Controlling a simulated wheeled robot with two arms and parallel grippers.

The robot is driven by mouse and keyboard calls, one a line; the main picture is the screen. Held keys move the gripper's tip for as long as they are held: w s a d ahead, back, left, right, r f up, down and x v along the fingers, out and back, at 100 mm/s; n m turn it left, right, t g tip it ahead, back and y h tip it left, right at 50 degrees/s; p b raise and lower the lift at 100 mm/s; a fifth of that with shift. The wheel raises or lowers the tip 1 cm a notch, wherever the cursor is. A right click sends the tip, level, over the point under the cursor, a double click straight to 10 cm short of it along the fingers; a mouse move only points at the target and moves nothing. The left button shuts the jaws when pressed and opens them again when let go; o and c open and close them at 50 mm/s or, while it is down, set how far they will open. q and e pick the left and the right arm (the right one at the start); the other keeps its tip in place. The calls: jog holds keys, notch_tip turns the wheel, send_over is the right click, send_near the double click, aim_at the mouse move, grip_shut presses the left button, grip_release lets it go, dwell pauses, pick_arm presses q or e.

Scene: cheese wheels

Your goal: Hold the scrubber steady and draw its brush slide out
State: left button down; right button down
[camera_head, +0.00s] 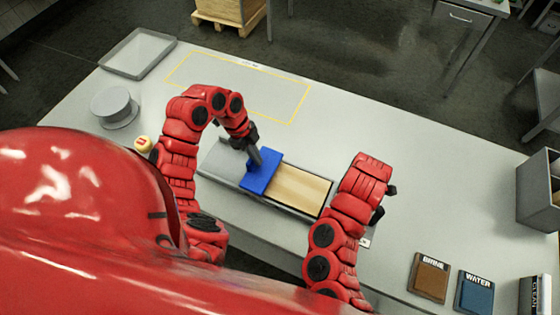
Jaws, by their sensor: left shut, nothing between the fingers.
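The scrubber lies on the table's front part, a long grey unit (222,160) with a blue block (261,172) across its middle. A tan, wood-coloured panel (299,187) in a dark frame extends to the right of the block. I cannot tell which part is the brush slide. My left gripper (246,142) is shut at the block's upper left, beside a short dark grey post (255,157), with nothing held. My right gripper (381,204) is right of the panel's end, apart from it. Its dark tips show only in part, partly hidden by my own arm.
A brown BRINE pad (430,277) and blue WATER pad (474,292) lie at the right, near a CLEAN holder (534,296). A grey tray (138,54), a round grey drum (115,107) and a small yellowish object (144,144) are at left. The yellow-outlined area (292,123) is clear.

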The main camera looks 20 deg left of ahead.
pick_arm(q)
jog(key=shift+a, duration=2.3)
pick_arm(e)
jog(key=shift+d, duration=0.15)
jog(key=shift+d, duration=0.3)
jog(key=shift+a, duration=0.35)
pick_arm(q)
jog(key=a+r, duration=0.1)
jog(key=a, duration=1.1)
jog(key=shift+a, duration=0.2)
jog(key=shift+d, duration=0.1)
pick_arm(e)
jog(key=c, duration=1.1)
grip_release()
jog(key=shift+a, duration=0.1)
